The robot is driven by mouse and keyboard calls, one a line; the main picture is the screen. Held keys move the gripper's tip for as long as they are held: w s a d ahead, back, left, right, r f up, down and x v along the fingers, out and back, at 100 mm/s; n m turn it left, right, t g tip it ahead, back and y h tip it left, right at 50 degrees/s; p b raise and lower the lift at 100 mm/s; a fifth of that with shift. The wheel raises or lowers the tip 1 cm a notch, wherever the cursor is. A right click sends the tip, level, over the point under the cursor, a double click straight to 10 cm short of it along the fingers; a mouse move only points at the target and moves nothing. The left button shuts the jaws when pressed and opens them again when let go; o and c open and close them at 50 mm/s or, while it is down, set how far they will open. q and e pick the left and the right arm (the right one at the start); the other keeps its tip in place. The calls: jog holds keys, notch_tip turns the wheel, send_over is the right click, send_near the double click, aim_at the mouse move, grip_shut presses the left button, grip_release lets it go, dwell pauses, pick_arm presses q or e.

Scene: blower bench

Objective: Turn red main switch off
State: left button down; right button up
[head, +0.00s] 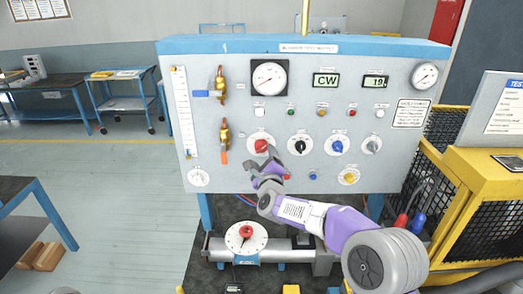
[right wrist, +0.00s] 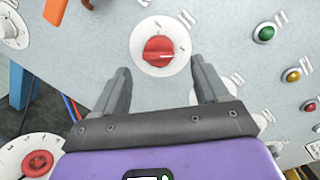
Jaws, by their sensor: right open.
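The red main switch (head: 261,146) is a red rotary knob on a round white dial, low on the grey panel, left of the black knob. In the right wrist view the red knob (right wrist: 158,50) sits just beyond and between my fingertips, with its white pointer mark toward the right. My right gripper (head: 266,166) is just below the knob in the head view. In the right wrist view my right gripper (right wrist: 160,77) is open and its fingers straddle the dial's lower part; nothing is between them. Contact with the panel cannot be told.
Black (head: 300,146), blue (head: 338,146) and grey knobs line up to the right. An orange-handled valve (head: 224,142) is close on the left. Below, a red knob on a white dial (head: 246,235) sits on a pipe. A yellow cage (head: 470,175) stands right.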

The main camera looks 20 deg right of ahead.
aim_at(261, 149)
jog(key=shift+w+d+f+p, duration=0.15)
jog(key=shift+w+p, duration=0.1)
jog(key=shift+w, duration=0.75)
jog(key=shift+w+d+r+p, duration=0.1)
jog(key=shift+w+p, duration=0.2)
jog(key=shift+w, duration=0.65)
jog(key=shift+w+d+f+p, duration=0.15)
jog(key=shift+w+p, duration=0.1)
jog(key=shift+w, duration=0.75)
jog(key=shift+r, duration=0.1)
jog(key=shift+c, duration=0.2)
jog(key=c, duration=1)
